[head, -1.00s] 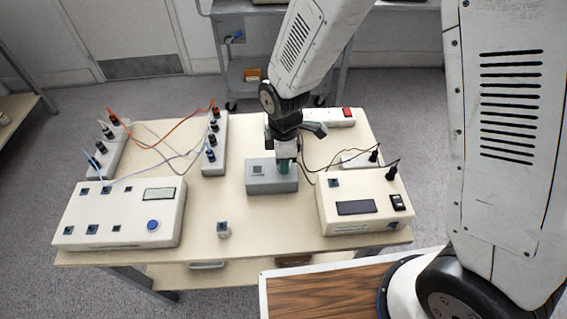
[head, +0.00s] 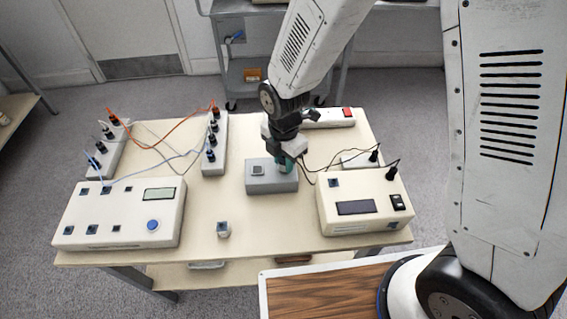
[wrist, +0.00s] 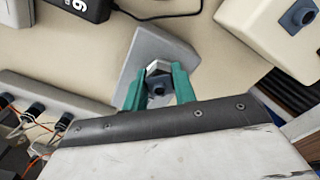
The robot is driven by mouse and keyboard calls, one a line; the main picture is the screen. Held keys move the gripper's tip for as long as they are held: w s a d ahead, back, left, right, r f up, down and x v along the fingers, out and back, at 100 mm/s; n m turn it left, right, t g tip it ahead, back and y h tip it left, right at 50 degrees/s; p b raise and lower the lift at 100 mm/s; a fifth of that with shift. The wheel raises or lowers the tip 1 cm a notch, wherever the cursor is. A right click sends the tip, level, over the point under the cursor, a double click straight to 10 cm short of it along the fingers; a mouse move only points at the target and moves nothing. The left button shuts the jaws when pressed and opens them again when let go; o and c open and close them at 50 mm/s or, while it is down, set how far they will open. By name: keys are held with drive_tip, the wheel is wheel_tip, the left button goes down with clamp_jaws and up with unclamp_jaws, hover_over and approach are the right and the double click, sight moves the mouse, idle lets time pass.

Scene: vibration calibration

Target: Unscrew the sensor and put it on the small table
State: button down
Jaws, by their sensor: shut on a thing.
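My gripper (head: 286,165) points down over the grey block (head: 262,184) on the cream-topped table (head: 270,235). In the wrist view its green fingers (wrist: 158,90) are closed around the sensor (wrist: 158,89), a small metallic piece with a dark blue socket on top. The sensor is at the grey block (wrist: 160,45); I cannot tell whether it is still threaded in. In the head view the fingers hide most of it. A small light cube with a dark blue socket (head: 223,229) stands alone near the table's front edge.
A box with a display and blue button (head: 120,215) stands left, and another display box (head: 365,205) stands right of the grey block. Connector strips (head: 215,150) with orange and blue cables are at the back left. The front middle of the table is mostly clear.

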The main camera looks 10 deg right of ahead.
drive_tip(key=shift+f, duration=0.1)
drive_tip(key=n, duration=0.4)
drive_tip(key=shift+s, duration=0.1)
idle(0.3)
drive_tip(key=n, duration=0.4)
drive_tip(key=c, duration=1.1)
unclamp_jaws()
drive_tip(key=m, duration=0.4)
